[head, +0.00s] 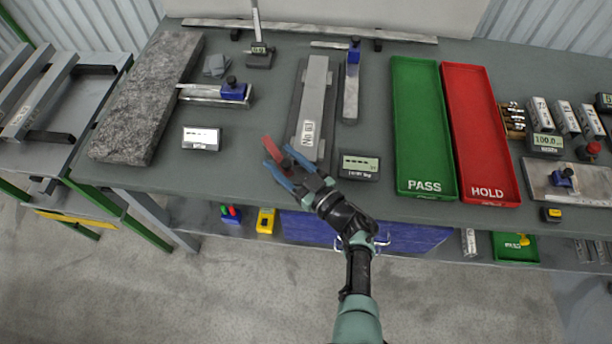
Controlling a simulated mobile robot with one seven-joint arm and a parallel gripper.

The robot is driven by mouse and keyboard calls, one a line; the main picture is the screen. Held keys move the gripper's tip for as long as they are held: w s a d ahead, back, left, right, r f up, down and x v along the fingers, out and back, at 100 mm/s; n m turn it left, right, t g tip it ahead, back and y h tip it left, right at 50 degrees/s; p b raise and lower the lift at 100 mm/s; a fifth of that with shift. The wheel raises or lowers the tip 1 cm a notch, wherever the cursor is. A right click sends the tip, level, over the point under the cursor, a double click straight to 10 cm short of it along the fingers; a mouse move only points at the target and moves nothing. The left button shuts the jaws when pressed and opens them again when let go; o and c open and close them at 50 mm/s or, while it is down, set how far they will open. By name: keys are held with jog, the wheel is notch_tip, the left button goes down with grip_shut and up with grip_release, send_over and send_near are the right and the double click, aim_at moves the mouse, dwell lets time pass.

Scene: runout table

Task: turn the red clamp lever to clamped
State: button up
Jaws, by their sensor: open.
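The red clamp lever (269,145) shows at the front middle of the table, at the near left of the long grey block marked with a number. My gripper (276,156) reaches in from the lower right with its blue fingers open. The red lever lies between or just above the two fingers, its far end sticking out past them. I cannot tell whether either finger touches it. The lever's base and pivot are hidden behind my gripper.
The grey block (314,105) lies just behind my gripper. A green PASS tray (427,186) and red HOLD tray (488,192) are further right. A granite slab (150,95) lies left.

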jog(key=p+v, duration=0.1)
jog(key=v, duration=0.9)
jog(key=shift+s+d+p, duration=0.15)
jog(key=shift+s+p, duration=0.1)
jog(key=shift+p, duration=0.15)
